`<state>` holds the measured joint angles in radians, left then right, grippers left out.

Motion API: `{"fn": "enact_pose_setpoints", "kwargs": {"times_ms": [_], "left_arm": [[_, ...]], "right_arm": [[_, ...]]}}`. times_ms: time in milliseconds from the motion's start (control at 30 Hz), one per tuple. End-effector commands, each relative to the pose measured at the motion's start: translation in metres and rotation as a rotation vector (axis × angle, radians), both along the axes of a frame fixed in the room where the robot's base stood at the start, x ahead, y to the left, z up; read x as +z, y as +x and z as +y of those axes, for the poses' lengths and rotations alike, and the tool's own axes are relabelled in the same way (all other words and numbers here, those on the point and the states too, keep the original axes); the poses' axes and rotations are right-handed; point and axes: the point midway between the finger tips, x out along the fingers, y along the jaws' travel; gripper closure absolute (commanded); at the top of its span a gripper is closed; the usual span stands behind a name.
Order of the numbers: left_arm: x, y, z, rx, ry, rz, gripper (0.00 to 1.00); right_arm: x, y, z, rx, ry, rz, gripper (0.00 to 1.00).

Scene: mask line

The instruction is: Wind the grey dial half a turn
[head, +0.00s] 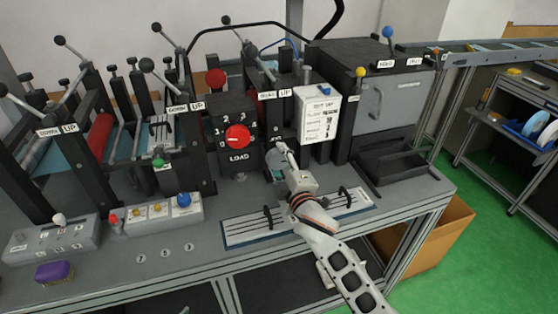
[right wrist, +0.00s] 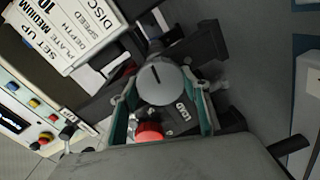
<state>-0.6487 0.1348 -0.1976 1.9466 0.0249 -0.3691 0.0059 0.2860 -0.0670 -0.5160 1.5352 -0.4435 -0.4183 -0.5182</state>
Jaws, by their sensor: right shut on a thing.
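The grey dial (right wrist: 160,90) is a round, pale grey disc with a short black line on its face. It shows in the right wrist view, with the line pointing near the top of the picture. My right gripper (right wrist: 159,94) has its green-lined fingers on both sides of the dial, shut on it. In the head view my right gripper (head: 281,153) reaches the machine front right of the LOAD box, and hides much of what it holds. My left gripper is in neither view.
A red knob (head: 237,135) sits on the black LOAD box, left of my gripper. A white set-up card (head: 318,116) hangs close to its right. Levers and a button box (head: 158,213) stand at left. A slotted plate (head: 245,230) with black handles lies in front.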

Motion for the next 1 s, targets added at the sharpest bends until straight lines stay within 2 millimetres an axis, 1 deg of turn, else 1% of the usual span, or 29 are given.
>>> {"fn": "enact_pose_setpoints", "kwargs": {"times_ms": [133,167,200,233,533,667,767,867,1000], "left_arm": [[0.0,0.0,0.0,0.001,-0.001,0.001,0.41],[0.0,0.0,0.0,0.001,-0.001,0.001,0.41],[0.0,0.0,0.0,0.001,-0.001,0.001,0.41],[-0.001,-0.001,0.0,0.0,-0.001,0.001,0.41],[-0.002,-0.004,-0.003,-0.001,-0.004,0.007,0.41],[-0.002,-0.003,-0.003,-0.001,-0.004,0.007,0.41],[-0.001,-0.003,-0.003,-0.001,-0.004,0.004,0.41],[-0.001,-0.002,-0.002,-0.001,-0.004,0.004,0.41],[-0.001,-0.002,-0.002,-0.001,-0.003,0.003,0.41]], "right_arm": [[-0.001,0.0,-0.001,-0.001,-0.002,0.002,0.75],[-0.001,0.0,-0.001,-0.001,-0.003,0.002,0.49],[-0.001,0.0,-0.001,-0.001,-0.003,0.002,0.38],[-0.001,0.0,-0.001,-0.001,-0.003,0.002,0.37],[0.0,0.0,0.0,-0.001,-0.002,0.001,0.37],[-0.001,-0.006,-0.002,-0.001,-0.001,0.001,0.37],[0.0,-0.017,-0.006,0.0,-0.001,0.001,0.37],[0.0,-0.034,-0.012,0.0,-0.002,0.002,0.37],[0.001,-0.062,-0.021,0.0,-0.002,0.002,0.37]]}}
